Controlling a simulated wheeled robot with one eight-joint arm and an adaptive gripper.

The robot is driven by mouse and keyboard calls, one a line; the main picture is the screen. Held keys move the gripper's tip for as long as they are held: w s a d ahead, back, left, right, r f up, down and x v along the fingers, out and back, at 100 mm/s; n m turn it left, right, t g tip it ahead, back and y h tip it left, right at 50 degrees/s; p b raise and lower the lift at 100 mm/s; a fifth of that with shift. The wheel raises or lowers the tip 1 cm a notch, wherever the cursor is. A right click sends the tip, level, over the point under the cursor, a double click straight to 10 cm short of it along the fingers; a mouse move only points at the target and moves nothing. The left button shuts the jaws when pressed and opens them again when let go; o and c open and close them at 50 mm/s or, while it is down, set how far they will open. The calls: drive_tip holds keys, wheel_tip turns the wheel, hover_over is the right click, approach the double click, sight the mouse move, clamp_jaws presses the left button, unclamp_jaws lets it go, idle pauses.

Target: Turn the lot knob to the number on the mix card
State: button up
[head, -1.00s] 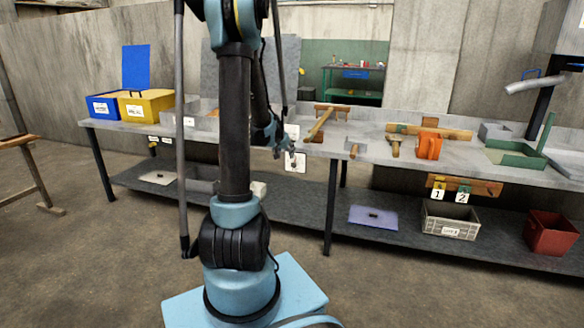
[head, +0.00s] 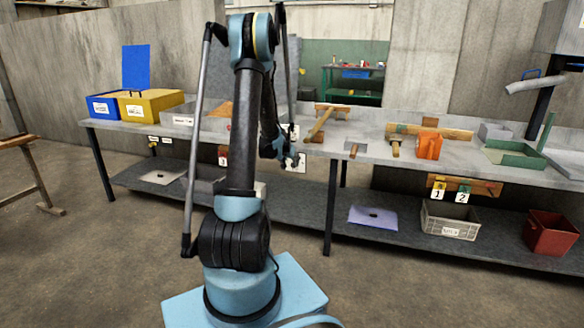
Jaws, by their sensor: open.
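My gripper (head: 290,161) is at the front edge of the long grey bench, with its fingers apart and nothing visible between them. A white card (head: 297,168) hangs below the bench edge right behind the fingers, partly covered by them. Another white card (head: 294,131) stands just above it. Their print is too small to read, and I cannot tell which is the mix card. The lot knob cannot be made out; the gripper may cover it. I cannot tell whether the fingers touch anything.
The grey bench (head: 370,150) carries blue (head: 103,107) and yellow (head: 150,106) bins at left, wooden tools, an orange block (head: 428,146) and a green tray (head: 515,154) at right. Tags 1 and 2 hang below. A grey crate (head: 450,221) and red bin (head: 551,234) stand on the lower shelf.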

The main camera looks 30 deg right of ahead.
sight(293, 165)
drive_tip(key=shift+x, duration=2.8)
drive_tip(key=shift+c, duration=0.6)
drive_tip(key=c, duration=0.9)
